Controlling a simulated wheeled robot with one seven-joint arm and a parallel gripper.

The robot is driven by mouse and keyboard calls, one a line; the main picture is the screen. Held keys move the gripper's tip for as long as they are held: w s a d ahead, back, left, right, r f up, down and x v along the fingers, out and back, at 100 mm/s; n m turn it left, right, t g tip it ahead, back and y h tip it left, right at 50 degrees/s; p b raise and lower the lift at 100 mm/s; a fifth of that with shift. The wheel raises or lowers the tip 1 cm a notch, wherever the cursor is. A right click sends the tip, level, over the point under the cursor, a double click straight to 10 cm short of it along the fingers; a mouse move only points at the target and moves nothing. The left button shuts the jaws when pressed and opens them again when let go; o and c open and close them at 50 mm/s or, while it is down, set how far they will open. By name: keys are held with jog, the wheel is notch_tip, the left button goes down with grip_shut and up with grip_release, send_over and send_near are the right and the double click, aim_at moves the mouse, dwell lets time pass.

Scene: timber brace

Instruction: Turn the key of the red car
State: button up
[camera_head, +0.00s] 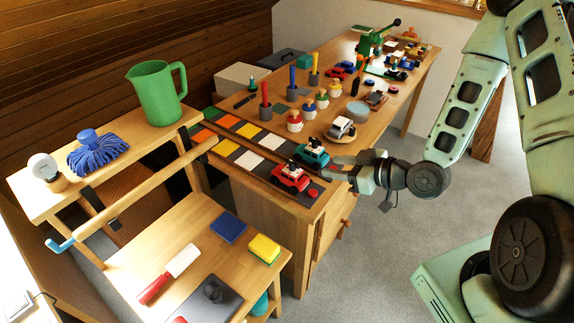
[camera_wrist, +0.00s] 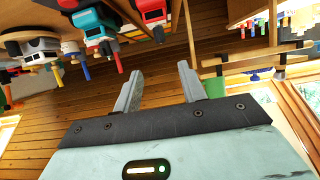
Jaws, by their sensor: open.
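The red car (camera_head: 290,177) stands on a dark strip at the near right end of the long table. It also shows at the top of the wrist view (camera_wrist: 152,12), upside down. A small round red piece (camera_head: 313,192) lies just right of the car; I cannot tell whether it is the key, and no key is clearly visible. My gripper (camera_head: 336,169) is open and empty, just right of the table's end, apart from the red car. In the wrist view its two fingers (camera_wrist: 160,72) stand apart with nothing between them.
A teal car (camera_head: 312,154) stands right behind the red one, and a white car (camera_head: 341,129) is farther back. Several pegs and figures fill the table beyond. A side bench (camera_head: 195,225) with a brush and sponge stands at left.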

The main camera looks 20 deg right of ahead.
aim_at(293, 162)
jog(key=x, duration=1.6)
jog(key=shift+a+f, duration=0.15)
grip_shut()
